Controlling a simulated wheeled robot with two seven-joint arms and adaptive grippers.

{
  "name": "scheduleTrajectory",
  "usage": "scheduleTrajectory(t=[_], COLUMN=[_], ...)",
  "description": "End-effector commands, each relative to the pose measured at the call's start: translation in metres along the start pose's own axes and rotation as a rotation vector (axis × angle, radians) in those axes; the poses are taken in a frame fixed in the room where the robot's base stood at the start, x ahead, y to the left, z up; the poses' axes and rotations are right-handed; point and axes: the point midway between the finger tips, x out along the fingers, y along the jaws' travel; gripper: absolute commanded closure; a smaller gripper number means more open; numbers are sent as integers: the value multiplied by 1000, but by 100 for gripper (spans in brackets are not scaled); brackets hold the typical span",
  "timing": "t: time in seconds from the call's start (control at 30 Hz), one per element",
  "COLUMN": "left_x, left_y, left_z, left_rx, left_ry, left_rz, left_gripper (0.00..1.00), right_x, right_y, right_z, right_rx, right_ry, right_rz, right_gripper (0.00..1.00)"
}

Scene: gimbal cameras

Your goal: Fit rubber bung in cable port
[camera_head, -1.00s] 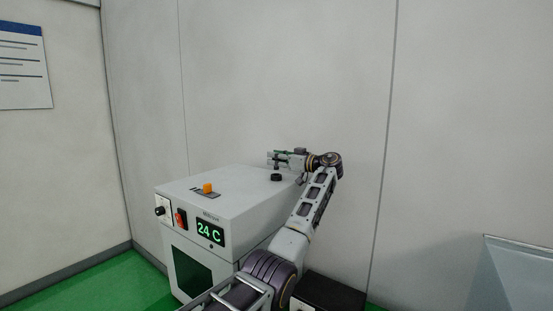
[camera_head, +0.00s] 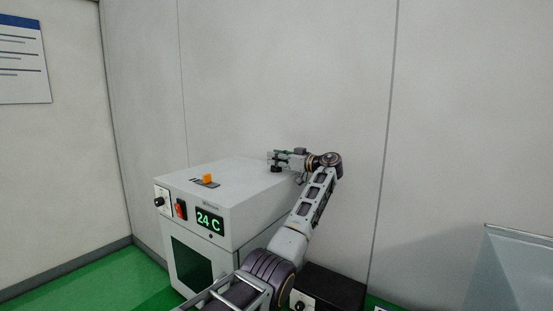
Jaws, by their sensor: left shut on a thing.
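My left gripper (camera_head: 273,159) is above the far right part of the top of a white cabinet (camera_head: 235,186). It is shut on the rubber bung, which is too small and too covered by the fingers to make out clearly. A short black round piece (camera_head: 276,169) stands on the cabinet top directly under the fingers. It looks like the collar of the cable port. I cannot tell whether the bung touches it or sits in it. My right gripper is not in view.
An orange knob (camera_head: 208,178) on a dark plate stands on the cabinet top. The front has a green 24 C display (camera_head: 209,221), a red switch (camera_head: 181,210) and a black knob (camera_head: 159,202). A black box (camera_head: 331,290) is at the lower right. Walls stand close behind.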

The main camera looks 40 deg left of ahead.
Motion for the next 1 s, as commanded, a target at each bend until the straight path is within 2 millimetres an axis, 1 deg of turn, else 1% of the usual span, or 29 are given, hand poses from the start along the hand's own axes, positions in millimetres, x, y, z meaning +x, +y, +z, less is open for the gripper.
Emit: scheduleTrajectory(t=[0.57, 1.0], left_x=[0, 0], left_y=[0, 0], left_z=[2, 7], left_rx=[0, 0], left_ry=[0, 1], left_rz=[0, 0], left_gripper=[88, 88], right_x=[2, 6], right_y=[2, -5], right_z=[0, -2], right_rx=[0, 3], right_ry=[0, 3], right_rz=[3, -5], right_gripper=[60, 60])
